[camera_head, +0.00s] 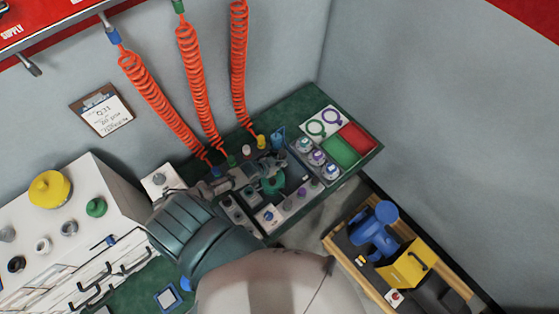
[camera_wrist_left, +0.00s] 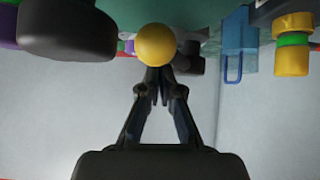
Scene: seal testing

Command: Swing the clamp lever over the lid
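My left gripper (camera_head: 232,181) reaches over the fixture on the green bench in the head view, its arm hiding part of the bench. A teal round part (camera_head: 272,185) stands just right of the fingers; I cannot tell whether it belongs to the clamp. In the left wrist view my left gripper (camera_wrist_left: 159,76) has its two fingers drawn together at the tips. A yellow ball knob (camera_wrist_left: 156,45) lies right at the fingertips, overlapping them in the picture; I cannot tell whether it touches. The lid and the lever's shaft are not clearly made out. My right gripper is not in view.
A blue padlock (camera_wrist_left: 238,45) and a yellow fitting (camera_wrist_left: 291,54) are near in the wrist view. Orange coiled hoses (camera_head: 195,85) hang to the bench back. A red tray (camera_head: 357,138) and green tray (camera_head: 340,151) lie right.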

